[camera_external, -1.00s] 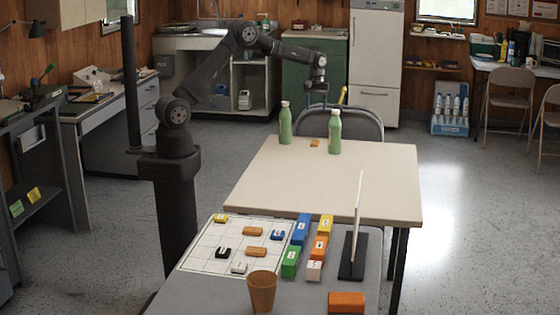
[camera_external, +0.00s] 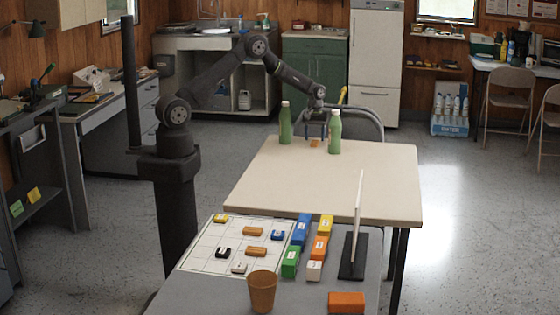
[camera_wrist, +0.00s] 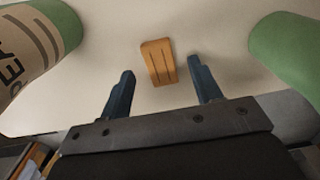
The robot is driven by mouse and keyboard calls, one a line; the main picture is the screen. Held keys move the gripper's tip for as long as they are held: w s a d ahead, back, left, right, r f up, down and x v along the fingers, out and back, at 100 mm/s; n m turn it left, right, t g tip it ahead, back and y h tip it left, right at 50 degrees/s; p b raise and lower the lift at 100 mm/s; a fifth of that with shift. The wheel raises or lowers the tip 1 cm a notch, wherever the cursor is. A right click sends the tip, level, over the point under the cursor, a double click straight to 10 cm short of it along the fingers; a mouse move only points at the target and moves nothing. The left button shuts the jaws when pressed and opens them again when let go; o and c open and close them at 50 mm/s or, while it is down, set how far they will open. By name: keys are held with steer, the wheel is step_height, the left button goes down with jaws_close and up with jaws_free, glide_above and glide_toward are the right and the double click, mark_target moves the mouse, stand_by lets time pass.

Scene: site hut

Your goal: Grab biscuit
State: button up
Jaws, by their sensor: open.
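The biscuit (camera_external: 315,143) is a small orange-brown bar lying flat on the far part of the cream table (camera_external: 290,185), between two green bottles. In the wrist view the biscuit (camera_wrist: 159,62), with dark grooves, lies just beyond and between my fingertips. My gripper (camera_external: 316,130) is above the table's far edge, pointing down. In the wrist view my gripper's two blue-grey fingers (camera_wrist: 160,72) are apart, with nothing between them. Other biscuit-like bars (camera_external: 254,231) lie on the white grid sheet (camera_external: 200,250) in front.
The left green bottle (camera_external: 285,125) and the right green bottle (camera_external: 335,133) stand close on either side of my gripper; they show in the wrist view at left (camera_wrist: 60,25) and right (camera_wrist: 290,45). A chair (camera_external: 365,122) is behind. The cream table's near part is clear.

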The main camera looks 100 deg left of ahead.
step_height(320, 180, down, 2)
steer(key=shift+f, duration=0.1)
steer(key=c, duration=1.1)
steer(key=shift+o, duration=0.2)
